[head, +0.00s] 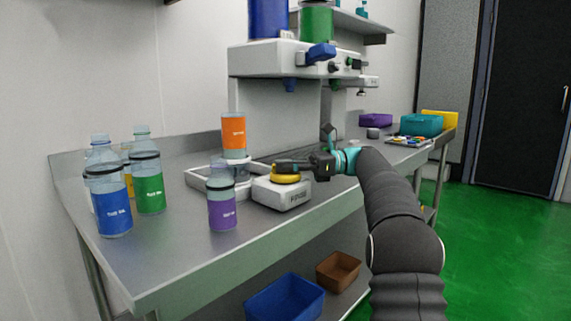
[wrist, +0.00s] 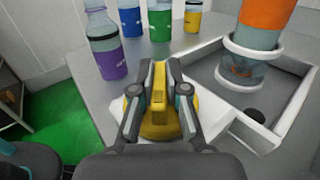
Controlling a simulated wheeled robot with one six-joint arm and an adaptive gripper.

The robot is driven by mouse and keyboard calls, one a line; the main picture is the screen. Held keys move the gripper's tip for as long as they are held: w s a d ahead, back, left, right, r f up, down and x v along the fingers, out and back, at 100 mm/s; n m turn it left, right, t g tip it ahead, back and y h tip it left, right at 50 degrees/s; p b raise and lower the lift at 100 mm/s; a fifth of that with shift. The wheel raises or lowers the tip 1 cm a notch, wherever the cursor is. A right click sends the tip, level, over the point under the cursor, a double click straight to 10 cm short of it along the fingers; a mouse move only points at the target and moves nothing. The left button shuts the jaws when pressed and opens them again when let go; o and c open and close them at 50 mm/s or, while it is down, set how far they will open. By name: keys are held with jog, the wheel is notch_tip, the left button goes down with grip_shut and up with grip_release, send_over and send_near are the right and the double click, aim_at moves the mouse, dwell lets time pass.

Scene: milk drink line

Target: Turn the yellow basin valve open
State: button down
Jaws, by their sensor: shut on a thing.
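The yellow basin valve (head: 284,179) is a round knob with a raised bar on top, mounted on a white box (head: 283,195) at the front of the steel bench. In the wrist view, the valve (wrist: 160,123) lies between the fingers, its bar running lengthwise away from the camera. My gripper (head: 291,167) is at the valve, coming from the right. In the wrist view, my gripper (wrist: 159,88) has a finger on each side of the bar and is shut on it. The basin (head: 200,180), a shallow white-rimmed tray, stands behind the box.
An orange-labelled bottle (head: 234,132) stands inverted in the basin. A purple-labelled bottle (head: 222,205) stands close left of the valve box. Blue-labelled (head: 113,215) and green-labelled (head: 149,190) bottles stand farther left. A dispenser (head: 285,60) overhangs behind. A blue bin (head: 285,298) is below.

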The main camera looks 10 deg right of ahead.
jog(key=shift+n+g, duration=0.8)
jog(key=shift+g, duration=0.4)
jog(key=c, duration=1.2)
grip_release()
jog(key=shift+m+t, duration=0.3)
jog(key=shift+t, duration=0.1)
